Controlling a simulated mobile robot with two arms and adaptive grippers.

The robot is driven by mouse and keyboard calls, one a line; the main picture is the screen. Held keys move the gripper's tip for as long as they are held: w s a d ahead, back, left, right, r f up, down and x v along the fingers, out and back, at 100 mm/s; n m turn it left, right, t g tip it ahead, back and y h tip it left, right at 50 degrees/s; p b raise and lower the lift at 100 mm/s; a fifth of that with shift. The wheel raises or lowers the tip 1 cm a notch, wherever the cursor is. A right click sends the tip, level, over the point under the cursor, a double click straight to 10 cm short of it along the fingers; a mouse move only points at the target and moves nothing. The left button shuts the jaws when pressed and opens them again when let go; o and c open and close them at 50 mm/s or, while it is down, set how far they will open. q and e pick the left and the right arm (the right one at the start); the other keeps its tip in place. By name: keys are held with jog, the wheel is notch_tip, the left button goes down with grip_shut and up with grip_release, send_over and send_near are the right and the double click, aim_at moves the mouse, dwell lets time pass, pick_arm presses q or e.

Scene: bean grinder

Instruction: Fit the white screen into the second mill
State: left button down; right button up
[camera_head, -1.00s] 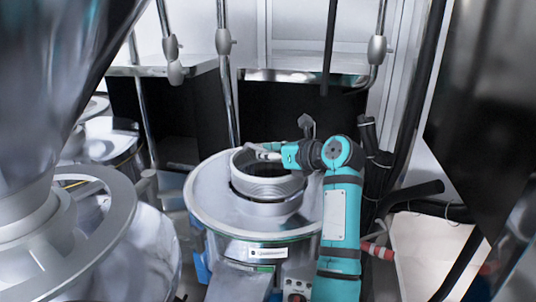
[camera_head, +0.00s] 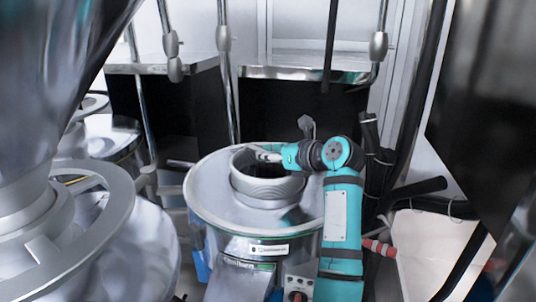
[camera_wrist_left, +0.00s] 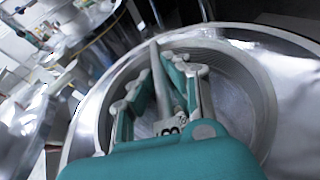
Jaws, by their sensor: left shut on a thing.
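The white screen (camera_head: 268,191) is a pale, ribbed ring at the top opening of the round metal mill (camera_head: 211,191) in the middle of the head view. It looks roughly level and low in the opening; whether it is fully seated I cannot tell. My left gripper (camera_head: 262,153), on the teal arm, is shut on the screen near its far rim. In the left wrist view the gripper fingers (camera_wrist_left: 160,90) close around a thin pale bar or edge, with the pale curved wall of the opening around them. The fingers hide part of the ring's inside. My right gripper is not in view.
Another large mill (camera_head: 80,235) with a hopper fills the left side of the head view. Vertical metal pipes (camera_head: 229,90) stand behind the middle mill. Black hoses (camera_head: 380,160) hang to the right of my arm, and a dark panel (camera_head: 490,110) blocks the far right.

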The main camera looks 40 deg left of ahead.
pick_arm(q)
jog(key=shift+f+b, duration=0.6)
jog(key=shift+f, duration=0.15)
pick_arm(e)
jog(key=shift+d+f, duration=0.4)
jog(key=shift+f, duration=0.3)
